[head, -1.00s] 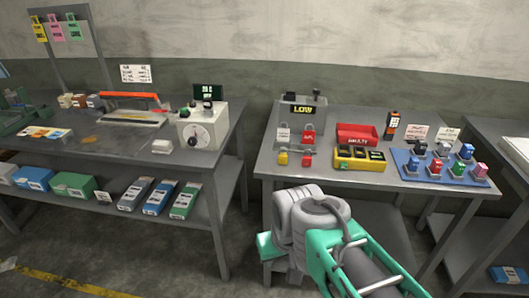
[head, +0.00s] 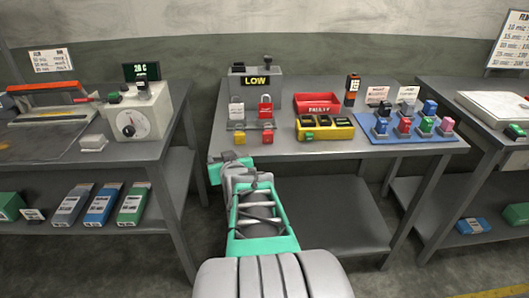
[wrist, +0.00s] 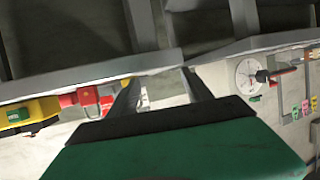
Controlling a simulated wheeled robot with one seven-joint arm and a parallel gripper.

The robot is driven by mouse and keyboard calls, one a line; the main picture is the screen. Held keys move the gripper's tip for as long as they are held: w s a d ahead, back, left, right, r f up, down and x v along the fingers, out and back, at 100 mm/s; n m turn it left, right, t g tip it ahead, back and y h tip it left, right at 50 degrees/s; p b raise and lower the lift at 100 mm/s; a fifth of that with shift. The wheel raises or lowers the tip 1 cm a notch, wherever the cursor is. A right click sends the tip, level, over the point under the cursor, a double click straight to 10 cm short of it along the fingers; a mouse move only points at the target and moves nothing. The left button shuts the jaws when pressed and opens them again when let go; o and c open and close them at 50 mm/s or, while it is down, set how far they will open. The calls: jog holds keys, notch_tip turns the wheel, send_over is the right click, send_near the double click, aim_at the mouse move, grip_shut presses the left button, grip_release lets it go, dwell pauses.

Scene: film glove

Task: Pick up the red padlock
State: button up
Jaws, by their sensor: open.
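A small red padlock (head: 268,136) sits at the front left of the middle table, right of a yellow padlock-like piece (head: 239,138). A red tag-like piece with a loop (head: 265,106) stands behind it, beside a white one (head: 236,108). Red pieces also show in the wrist view (wrist: 88,96), left of the fingers; I cannot tell which is the padlock. My gripper (wrist: 160,88) is open with nothing between its fingers. In the head view my gripper (head: 220,168) is at the table's front left edge, left of and nearer than the padlock; its fingers are hidden there.
A red bin (head: 317,103) and a yellow case (head: 325,132) stand right of the padlock. A blue board (head: 420,137) holds several coloured pieces. A grey box marked LOW (head: 257,82) stands behind. A left table carries a dial box (head: 135,112). A gap separates the two tables.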

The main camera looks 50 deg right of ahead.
aim_at(268, 136)
jog(key=s+d+m+h, duration=0.1)
jog(key=s+d, duration=0.1)
jog(key=d, duration=0.1)
jog(key=s+d+m+h+b, duration=0.1)
jog(key=s+d+h, duration=0.1)
jog(key=s+d, duration=0.1)
jog(key=s+d+m+h, duration=0.1)
jog(key=s+d+h, duration=0.1)
jog(key=d, duration=0.3)
jog(key=shift+s+r+b, duration=0.2)
jog(key=shift+r+b, duration=0.15)
jog(key=shift+b, duration=0.05)
jog(key=x, duration=0.7)
jog(key=shift+d+r, duration=0.15)
jog(key=shift+d, duration=0.3)
grip_shut()
